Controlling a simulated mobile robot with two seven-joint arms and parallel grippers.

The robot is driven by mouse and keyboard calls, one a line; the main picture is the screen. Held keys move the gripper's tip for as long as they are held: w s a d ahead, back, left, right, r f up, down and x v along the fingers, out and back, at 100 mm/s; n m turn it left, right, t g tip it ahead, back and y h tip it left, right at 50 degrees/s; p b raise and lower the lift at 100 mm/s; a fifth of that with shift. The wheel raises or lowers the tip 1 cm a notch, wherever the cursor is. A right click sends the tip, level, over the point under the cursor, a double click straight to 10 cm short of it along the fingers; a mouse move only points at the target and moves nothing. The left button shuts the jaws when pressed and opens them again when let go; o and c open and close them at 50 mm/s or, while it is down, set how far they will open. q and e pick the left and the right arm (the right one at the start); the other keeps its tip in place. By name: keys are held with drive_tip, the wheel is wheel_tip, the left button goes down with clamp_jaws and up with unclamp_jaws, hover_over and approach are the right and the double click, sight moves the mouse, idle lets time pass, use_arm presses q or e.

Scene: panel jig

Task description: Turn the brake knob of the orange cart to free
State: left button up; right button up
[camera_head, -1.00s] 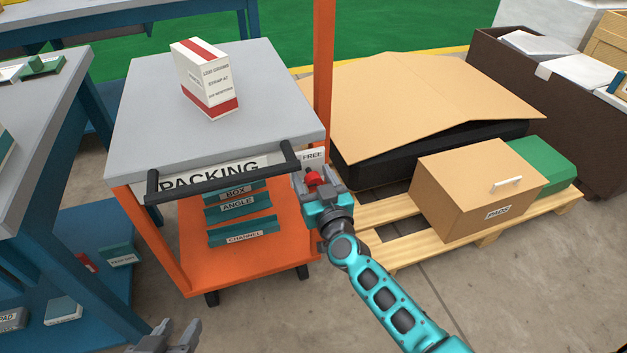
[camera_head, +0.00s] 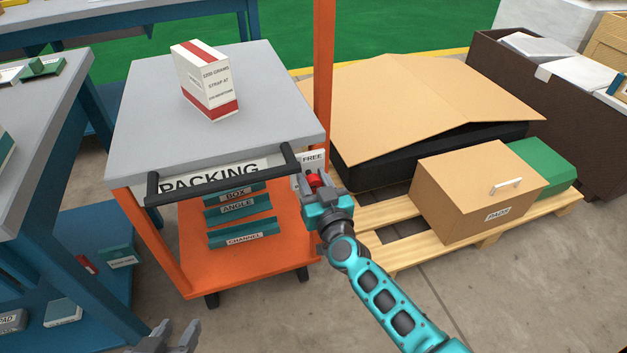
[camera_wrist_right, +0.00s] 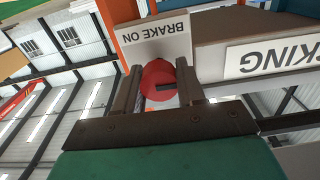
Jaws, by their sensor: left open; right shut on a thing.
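The orange cart (camera_head: 246,265) has a grey top, a black push handle and a "PACKING" label on its front edge. The plate (camera_wrist_right: 163,29) reads "BRAKE ON" upside down there. My right gripper (camera_head: 317,188) is shut on the knob. My left gripper (camera_head: 176,340) is open and empty at the bottom edge, partly cut off.
A white and red box (camera_head: 207,80) stands on the cart top. Beside the cart is a wooden pallet (camera_head: 398,222) with a cardboard box (camera_head: 477,190) and a flattened carton. A blue workbench (camera_head: 85,170) stands at the left.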

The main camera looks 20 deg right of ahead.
drive_tip(key=m, duration=0.4)
drive_tip(key=shift+d, duration=0.1)
drive_tip(key=m, duration=0.9)
drive_tip(key=shift+d+f+m+b, duration=0.1)
drive_tip(key=shift+m+b, duration=0.2)
drive_tip(key=shift+m, duration=0.1)
use_arm(q)
drive_tip(key=shift+d+f+b, duration=0.15)
drive_tip(key=shift+f+b, duration=0.1)
drive_tip(key=shift+b, duration=0.15)
use_arm(e)
drive_tip(key=shift+m, duration=1.9)
drive_tip(key=shift+d, duration=0.1)
use_arm(q)
drive_tip(key=shift+f, duration=0.1)
use_arm(e)
drive_tip(key=o, duration=1)
